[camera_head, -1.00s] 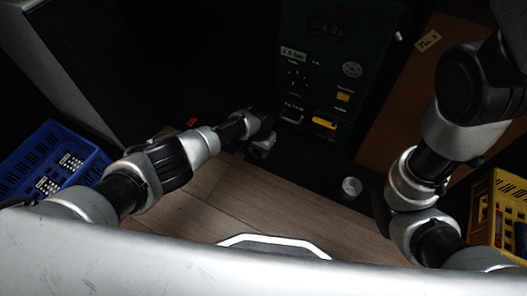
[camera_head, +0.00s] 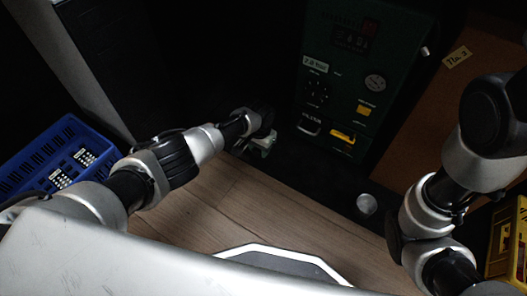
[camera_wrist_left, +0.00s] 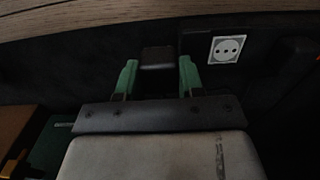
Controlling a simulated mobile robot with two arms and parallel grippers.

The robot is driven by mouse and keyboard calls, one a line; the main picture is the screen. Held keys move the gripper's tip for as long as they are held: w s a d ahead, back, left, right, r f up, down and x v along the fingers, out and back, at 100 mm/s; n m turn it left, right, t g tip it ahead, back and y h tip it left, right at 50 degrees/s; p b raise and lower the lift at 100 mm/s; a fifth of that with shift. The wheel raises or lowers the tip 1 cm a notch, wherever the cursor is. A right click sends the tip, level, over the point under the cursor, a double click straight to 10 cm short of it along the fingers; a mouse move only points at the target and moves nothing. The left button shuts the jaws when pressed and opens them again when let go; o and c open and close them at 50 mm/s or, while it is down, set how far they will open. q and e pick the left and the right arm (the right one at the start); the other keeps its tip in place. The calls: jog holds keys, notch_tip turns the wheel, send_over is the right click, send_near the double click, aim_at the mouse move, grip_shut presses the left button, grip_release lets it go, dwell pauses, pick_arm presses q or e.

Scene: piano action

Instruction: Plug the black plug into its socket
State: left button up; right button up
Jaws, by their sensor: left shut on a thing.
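My left gripper (camera_head: 262,143) is low in front of the dark wall, left of the green cabinet. In the left wrist view its two green fingers (camera_wrist_left: 158,78) are shut on the black plug (camera_wrist_left: 158,58), a dark block between the fingertips. The socket (camera_wrist_left: 227,49), a white square plate with a round face and small dark holes, is on the dark surface to the right of the plug in that view, apart from it. I cannot make out plug or socket in the head view. My right arm shows at the right, but its gripper is not visible.
A green cabinet (camera_head: 340,75) with dials and yellow parts stands at the back. A blue crate (camera_head: 50,160) is at the left, a yellow crate (camera_head: 509,240) at the right. A small silver cylinder (camera_head: 366,204) stands near my right arm. The wooden floor (camera_head: 225,205) between is clear.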

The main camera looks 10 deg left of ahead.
pick_arm(q)
jog(key=shift+w+a+f+b, duration=0.1)
jog(key=shift+w+a+b, duration=0.3)
jog(key=shift+a, duration=0.3)
jog(key=shift+w+a+r+b, duration=0.1)
jog(key=shift+w+a+b, duration=0.3)
jog(key=shift+a, duration=0.25)
jog(key=shift+w+a+f+b, duration=0.1)
jog(key=shift+w+a+b, duration=0.3)
jog(key=shift+a, duration=0.3)
jog(key=shift+w+a+b, duration=0.4)
jog(key=shift+a+b, duration=0.2)
jog(key=shift+a, duration=0.15)
jog(key=shift+w+a+b, duration=0.4)
jog(key=shift+a+b, duration=0.15)
jog(key=shift+a, duration=0.2)
jog(key=shift+w+a, duration=0.15)
jog(key=shift+a, duration=0.15)
jog(key=shift+f+b, duration=1.25)
jog(key=shift+f, duration=0.2)
dwell(0.8)
jog(key=o, duration=1)
jog(key=shift+c, duration=0.2)
notch_tip(320, 180, up, 11)
jog(key=p, duration=0.9)
